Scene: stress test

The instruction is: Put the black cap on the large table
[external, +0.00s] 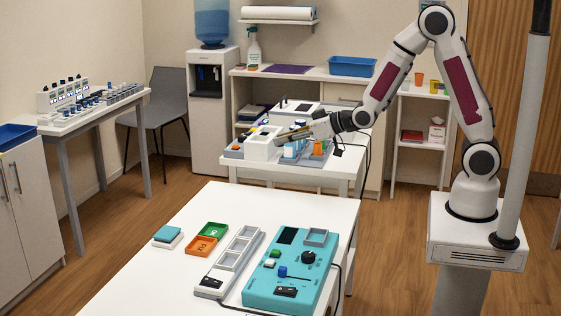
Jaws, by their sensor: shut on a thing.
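My gripper (283,138) reaches left over the smaller white table at the back, low among the devices there. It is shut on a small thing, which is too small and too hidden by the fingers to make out. I cannot tell whether that thing is the black cap, and I cannot pick out the cap elsewhere. The large white table (140,272) stands in the foreground, well apart from my gripper.
The large table holds a teal control box (290,272), a grey tray (229,262), green (213,230) and orange (201,246) trays and a teal-topped block (168,236). Its left front is clear. A white box (262,146) stands beside my gripper. A pole (522,130) rises at right.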

